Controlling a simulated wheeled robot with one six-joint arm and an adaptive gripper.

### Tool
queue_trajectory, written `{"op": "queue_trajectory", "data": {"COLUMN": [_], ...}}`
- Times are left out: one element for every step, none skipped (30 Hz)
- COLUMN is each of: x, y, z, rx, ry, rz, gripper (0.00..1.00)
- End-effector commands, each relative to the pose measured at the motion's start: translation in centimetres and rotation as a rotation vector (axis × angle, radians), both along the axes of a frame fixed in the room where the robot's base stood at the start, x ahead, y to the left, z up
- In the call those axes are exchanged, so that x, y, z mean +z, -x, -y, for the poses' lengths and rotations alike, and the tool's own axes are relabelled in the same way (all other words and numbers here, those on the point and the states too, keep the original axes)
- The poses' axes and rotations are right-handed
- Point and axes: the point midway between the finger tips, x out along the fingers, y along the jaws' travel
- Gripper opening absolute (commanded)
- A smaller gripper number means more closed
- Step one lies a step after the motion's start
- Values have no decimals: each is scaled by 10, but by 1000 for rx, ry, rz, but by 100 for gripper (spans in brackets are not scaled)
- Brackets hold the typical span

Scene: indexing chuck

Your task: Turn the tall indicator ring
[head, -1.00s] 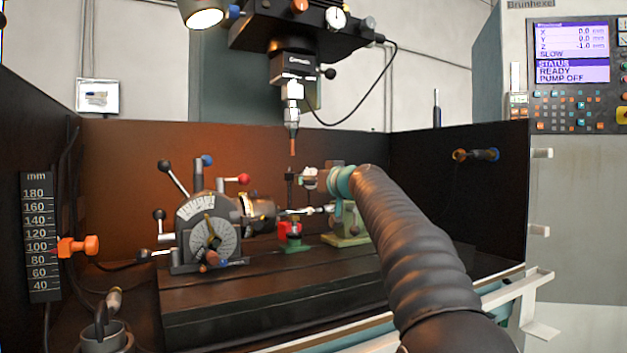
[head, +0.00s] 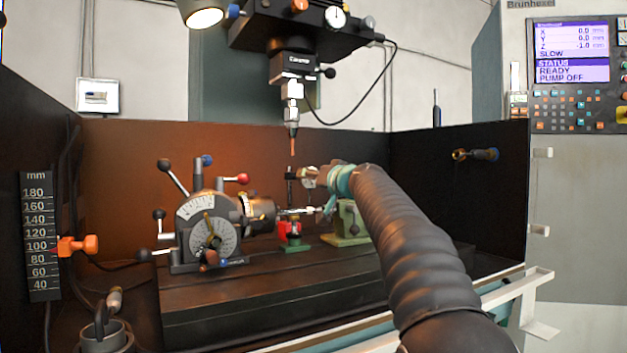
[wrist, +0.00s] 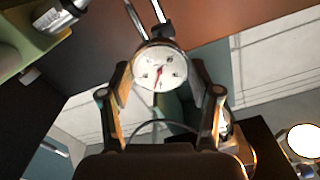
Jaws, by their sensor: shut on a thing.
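The tall indicator (wrist: 160,66) has a round white dial with a red needle and a dark rim. In the wrist view it sits between the two fingers of my gripper (wrist: 160,78), which are shut on its ring from both sides. In the head view my gripper (head: 309,177) is above the machine bed, right of the dividing head.
The dividing head with chuck (head: 212,230) stands left on the dark bed (head: 250,290). A red and green support (head: 292,235) and a green tailstock (head: 347,225) stand below my gripper. The spindle tip (head: 293,140) hangs just above it. Dark walls enclose the bed.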

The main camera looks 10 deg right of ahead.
Motion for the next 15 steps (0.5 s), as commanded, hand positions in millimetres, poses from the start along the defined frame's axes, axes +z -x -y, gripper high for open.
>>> {"op": "queue_trajectory", "data": {"x": [0, 0, 0, 0, 0, 0, 0, 0, 0, 0, 0, 0, 0, 0, 0], "y": [0, 0, 0, 0, 0, 0, 0, 0, 0, 0, 0, 0, 0, 0, 0], "z": [0, 0, 0, 0, 0, 0, 0, 0, 0, 0, 0, 0, 0, 0, 0], "rx": [0, 0, 0, 0, 0, 0, 0, 0, 0, 0, 0, 0, 0, 0, 0], "ry": [-33, -55, -82, -103, -121, -146, -163, -179, -200, -214, -227, -242, -253, -262, -273], "rz": [-12, -19, -28, -35, -40, -48, -54, -59, -66, -70, -75, -80, -83, -86, -90], "gripper": [28, 28, 28, 28, 28, 28, 28, 28, 28, 28, 28, 28, 28, 28, 28]}}
